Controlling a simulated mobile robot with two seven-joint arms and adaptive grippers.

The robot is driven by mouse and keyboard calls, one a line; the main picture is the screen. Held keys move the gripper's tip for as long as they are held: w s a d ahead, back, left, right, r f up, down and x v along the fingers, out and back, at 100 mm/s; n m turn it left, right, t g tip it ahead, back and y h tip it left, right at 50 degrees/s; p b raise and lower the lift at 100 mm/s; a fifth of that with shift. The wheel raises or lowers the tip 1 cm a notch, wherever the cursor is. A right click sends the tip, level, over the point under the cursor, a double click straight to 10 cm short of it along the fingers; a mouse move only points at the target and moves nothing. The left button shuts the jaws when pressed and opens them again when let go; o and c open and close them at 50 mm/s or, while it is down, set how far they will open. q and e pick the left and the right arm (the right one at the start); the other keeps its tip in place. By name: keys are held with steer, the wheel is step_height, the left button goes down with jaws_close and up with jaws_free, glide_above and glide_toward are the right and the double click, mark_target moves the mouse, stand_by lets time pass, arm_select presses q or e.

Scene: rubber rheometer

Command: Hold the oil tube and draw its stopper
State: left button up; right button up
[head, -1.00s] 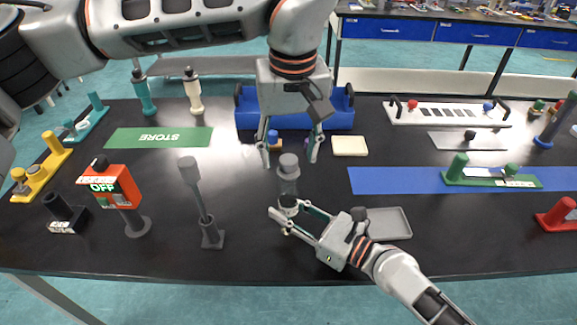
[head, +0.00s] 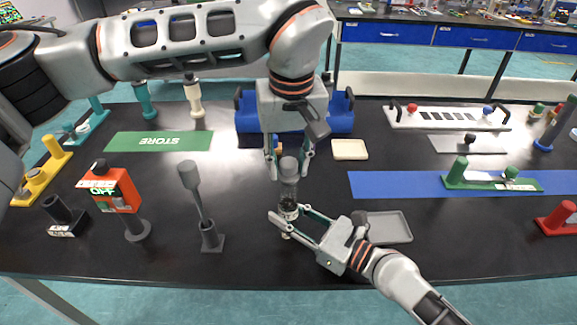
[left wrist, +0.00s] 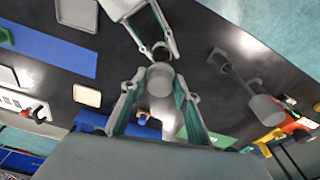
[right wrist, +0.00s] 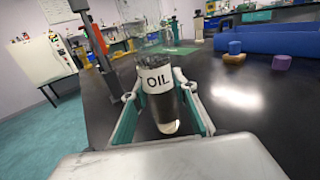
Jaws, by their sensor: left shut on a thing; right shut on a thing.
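The oil tube (head: 288,205) stands about upright in the middle of the table's front half. In the right wrist view the tube (right wrist: 158,85) is clear, with a white OIL label and dark liquid. A grey stopper (head: 289,167) sits at its top; its round top shows in the left wrist view (left wrist: 160,79). My left gripper (head: 289,174) comes from above, with a finger on each side of the stopper, shut on it. My right gripper (head: 287,214) is shut on the tube's lower part from the front right. I cannot tell whether the tube's bottom touches the table.
A grey tray (head: 390,227) lies right of my right gripper. A grey-headed post (head: 200,205) and a red OFF box (head: 112,190) on a stand are to the left. A blue bin (head: 340,119) is behind. A cream pad (head: 350,149) lies right of my left gripper.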

mark_target(289, 161)
arm_select(q)
step_height(289, 161, up, 15)
stand_by(1.0)
stand_by(0.4)
arm_select(e)
steer(key=o, duration=1.2)
steer(key=shift+o, duration=0.2)
